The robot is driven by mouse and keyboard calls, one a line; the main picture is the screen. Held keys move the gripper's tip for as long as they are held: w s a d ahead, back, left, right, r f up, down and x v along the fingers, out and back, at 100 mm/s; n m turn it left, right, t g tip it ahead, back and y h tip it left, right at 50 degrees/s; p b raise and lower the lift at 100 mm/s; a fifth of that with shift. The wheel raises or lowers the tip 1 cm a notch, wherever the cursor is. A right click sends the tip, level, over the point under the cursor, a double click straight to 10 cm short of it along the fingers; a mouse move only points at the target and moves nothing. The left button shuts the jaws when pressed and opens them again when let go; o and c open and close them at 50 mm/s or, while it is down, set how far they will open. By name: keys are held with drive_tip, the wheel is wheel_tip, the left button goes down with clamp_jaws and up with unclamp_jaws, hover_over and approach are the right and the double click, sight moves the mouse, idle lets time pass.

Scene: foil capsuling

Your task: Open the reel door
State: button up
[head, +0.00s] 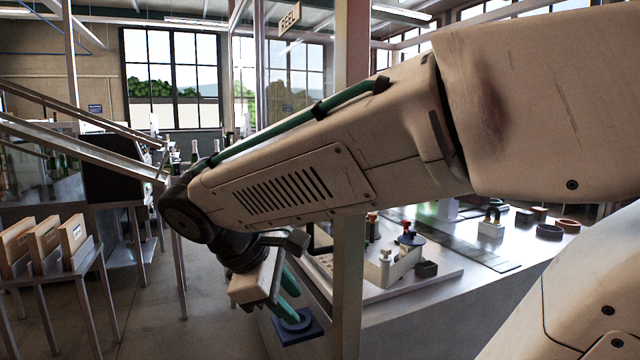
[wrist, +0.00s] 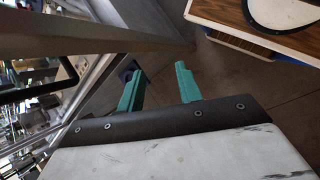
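I cannot tell for sure which panel is the reel door. In the wrist view a pale metal frame bar (wrist: 80,45) crosses the upper left, with a black bar like a handle (wrist: 66,76) beside it; whether this belongs to the door is unclear. My gripper (wrist: 155,70) has two teal fingers apart, with nothing between them. In the head view my gripper (head: 290,300) hangs low, left of the post, and is partly hidden by its own housing.
A bench (head: 400,312) with small fixtures stands right of the post. A rack of wooden boxes (head: 46,240) stands at left. A wood-topped unit (wrist: 235,14) is at the wrist view's upper right. Floor between is clear.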

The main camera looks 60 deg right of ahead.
drive_tip(key=w+d+r+n+g+h, duration=0.4)
drive_tip(key=w+d+r+n+h, duration=0.4)
drive_tip(key=w+d+r+h, duration=0.4)
drive_tip(key=s+d+r+y, duration=0.1)
drive_tip(key=s+d, duration=0.1)
drive_tip(key=d, duration=0.5)
drive_tip(key=shift+s+r, duration=0.2)
drive_tip(key=shift+r, duration=0.1)
clamp_jaws()
